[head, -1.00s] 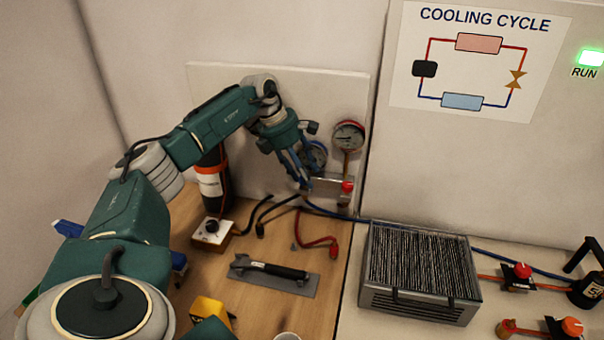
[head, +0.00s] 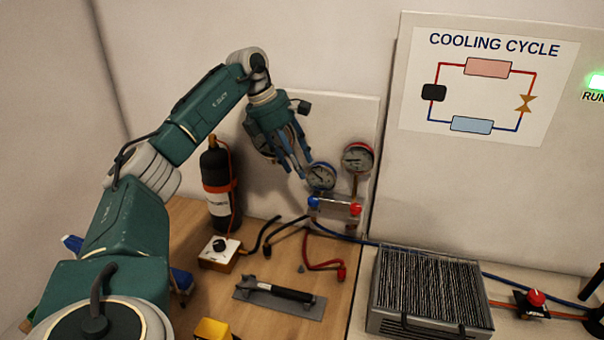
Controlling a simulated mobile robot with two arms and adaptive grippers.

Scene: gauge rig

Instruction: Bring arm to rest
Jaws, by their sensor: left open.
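My left arm comes in from the left and reaches up over the bench. Its gripper (head: 296,170) hangs open, fingers pointing down, in front of the white back panel (head: 352,118). Nothing shows between the fingers. The fingertips appear just left of the blue-rimmed gauge (head: 321,177); whether they touch it I cannot tell. The red-rimmed gauge (head: 357,158) is further right. Below the gauges is a manifold with a blue knob (head: 313,202) and a red knob (head: 355,209). Another round dial is partly hidden behind the gripper. My right gripper is not in view.
A black bottle (head: 217,188) with an orange band stands left of the panel. A white box with a black knob (head: 219,247), hoses (head: 322,265) and a flat tool with a black handle (head: 281,291) lie on the wooden bench. A finned metal unit (head: 428,290) stands right.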

